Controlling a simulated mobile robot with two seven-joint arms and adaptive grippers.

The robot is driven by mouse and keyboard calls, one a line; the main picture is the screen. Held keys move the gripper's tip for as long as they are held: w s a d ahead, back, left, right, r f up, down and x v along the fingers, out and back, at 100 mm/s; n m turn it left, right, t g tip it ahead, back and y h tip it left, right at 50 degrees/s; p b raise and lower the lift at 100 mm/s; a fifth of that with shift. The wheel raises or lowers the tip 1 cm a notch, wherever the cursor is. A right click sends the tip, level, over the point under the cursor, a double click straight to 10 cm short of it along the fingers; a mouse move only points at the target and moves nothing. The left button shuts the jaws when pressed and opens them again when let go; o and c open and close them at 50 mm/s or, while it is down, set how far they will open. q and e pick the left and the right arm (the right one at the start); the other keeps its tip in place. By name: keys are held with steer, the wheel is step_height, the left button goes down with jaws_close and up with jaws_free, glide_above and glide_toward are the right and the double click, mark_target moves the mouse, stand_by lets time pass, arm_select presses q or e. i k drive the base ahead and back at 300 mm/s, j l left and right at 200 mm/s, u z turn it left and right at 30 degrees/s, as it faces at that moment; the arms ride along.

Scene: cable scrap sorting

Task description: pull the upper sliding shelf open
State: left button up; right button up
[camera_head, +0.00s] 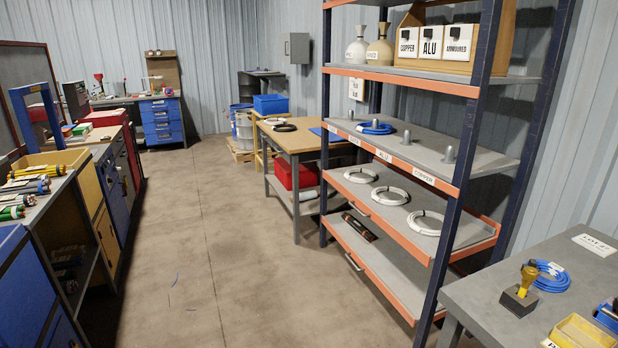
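A shelving rack with dark blue uprights (325,95) and orange-edged grey shelves stands right of centre. The upper sliding shelf (385,219) is the orange-framed one below the labelled fixed shelf. Three white cable coils lie spaced out on it: one at the left (361,175), one in the middle (391,196) and one at the right (427,222). A small handle (358,207) shows on its front edge. The lower sliding shelf (374,272) is beneath, with its own handle (354,262) and a dark tool-like item (359,228). How far either shelf is out is hard to tell. Neither gripper shows.
The fixed shelf (490,163) above carries label strips, grey pegs and a blue coil (375,128). A grey table (480,290) is at the front right with a stamp (520,293). A wooden-topped bench (300,140) stands behind the rack.

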mark_target(471, 230)
steer(key=i+j+z, duration=0.15)
steer(key=i+z, duration=0.3)
steer(key=i+j+z, duration=0.3)
steer(key=z, duration=0.15)
steer(key=i+j+z, duration=0.3)
steer(key=z, duration=0.15)
steer(key=i+j+z, duration=0.2)
steer(key=j+z, duration=0.2)
steer(key=j, duration=0.2)
